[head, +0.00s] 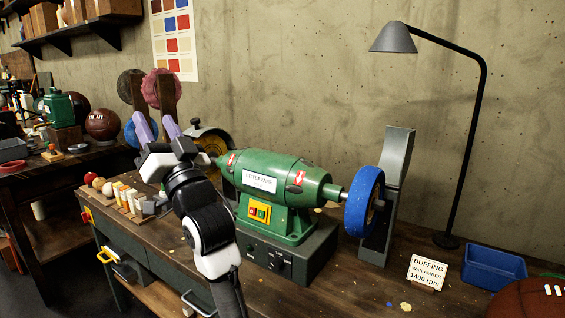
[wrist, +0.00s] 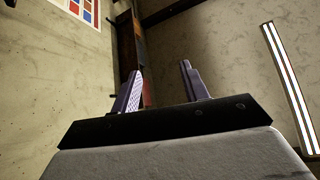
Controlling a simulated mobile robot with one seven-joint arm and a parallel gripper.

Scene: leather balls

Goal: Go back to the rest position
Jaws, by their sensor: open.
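My gripper (head: 157,125) is raised in front of the left end of the green buffing machine (head: 268,180) in the head view. Its two purple fingers point up and stand apart with nothing between them. In the wrist view my gripper (wrist: 160,88) also shows open and empty, with the concrete wall and ceiling behind it. My arm reaches up from the bottom of the head view and hides part of the bench and the machine's left side.
The workbench (head: 390,290) holds a blue wheel (head: 364,203) on the machine's right, a desk lamp (head: 470,130), a sign (head: 427,272), a blue bin (head: 493,268) and a leather ball (head: 530,300). Several small bars (head: 128,197) stand left of my arm. A second bench (head: 80,160) is at left.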

